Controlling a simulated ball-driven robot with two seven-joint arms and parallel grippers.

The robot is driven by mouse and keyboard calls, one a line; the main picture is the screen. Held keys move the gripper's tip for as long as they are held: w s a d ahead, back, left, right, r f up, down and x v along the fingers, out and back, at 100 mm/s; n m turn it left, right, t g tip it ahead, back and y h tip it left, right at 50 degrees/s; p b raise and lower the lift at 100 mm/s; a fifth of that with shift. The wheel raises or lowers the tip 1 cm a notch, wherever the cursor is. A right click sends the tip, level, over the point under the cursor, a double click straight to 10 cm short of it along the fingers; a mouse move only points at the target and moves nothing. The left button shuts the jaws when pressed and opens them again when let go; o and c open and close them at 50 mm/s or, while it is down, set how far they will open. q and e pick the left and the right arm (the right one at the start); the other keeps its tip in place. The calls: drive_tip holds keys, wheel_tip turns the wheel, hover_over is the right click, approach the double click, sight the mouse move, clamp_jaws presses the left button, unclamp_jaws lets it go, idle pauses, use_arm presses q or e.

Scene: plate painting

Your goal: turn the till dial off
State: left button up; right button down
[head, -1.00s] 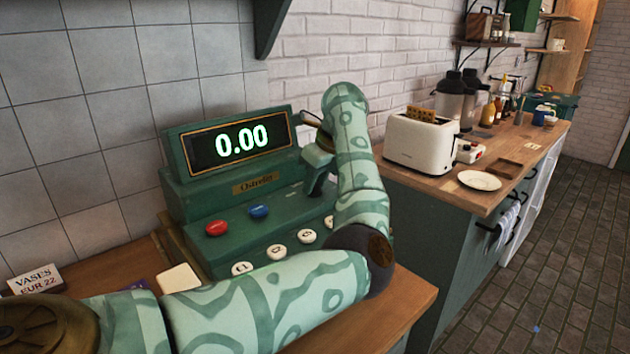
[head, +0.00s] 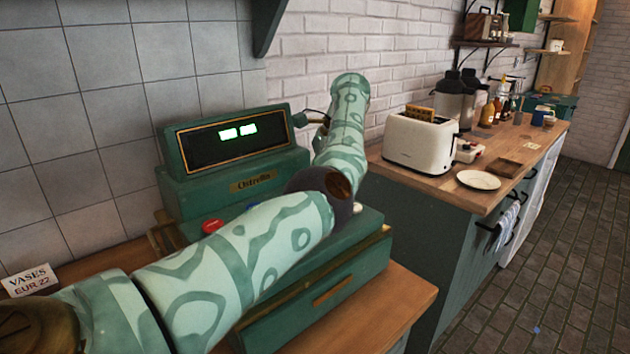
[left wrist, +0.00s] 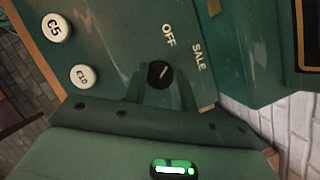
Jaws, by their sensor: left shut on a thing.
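The green till (head: 230,185) stands on the wooden counter, its display (head: 237,132) showing two lit green blocks. In the left wrist view, the dark round till dial (left wrist: 160,74) carries a pale pointer line. The word OFF (left wrist: 168,36) is printed beyond it, and SALE (left wrist: 198,55) to its right. My left gripper (left wrist: 161,88) has its dark green fingers at either side of the dial and is shut on it. In the head view my left arm hides the dial and the fingertips. My right gripper is not in view.
Round white keys (left wrist: 56,27) sit on the till near the dial. A red button (head: 212,226) shows beside my arm. A price card (head: 30,281) stands at the left. A white toaster (head: 418,142) and a plate (head: 479,180) are on the right counter.

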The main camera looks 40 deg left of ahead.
use_arm(q)
drive_tip(key=shift+n, duration=0.6)
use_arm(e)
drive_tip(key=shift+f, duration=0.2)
use_arm(q)
drive_tip(key=shift+h, duration=0.3)
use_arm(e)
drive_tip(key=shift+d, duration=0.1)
use_arm(q)
drive_tip(key=o, duration=1)
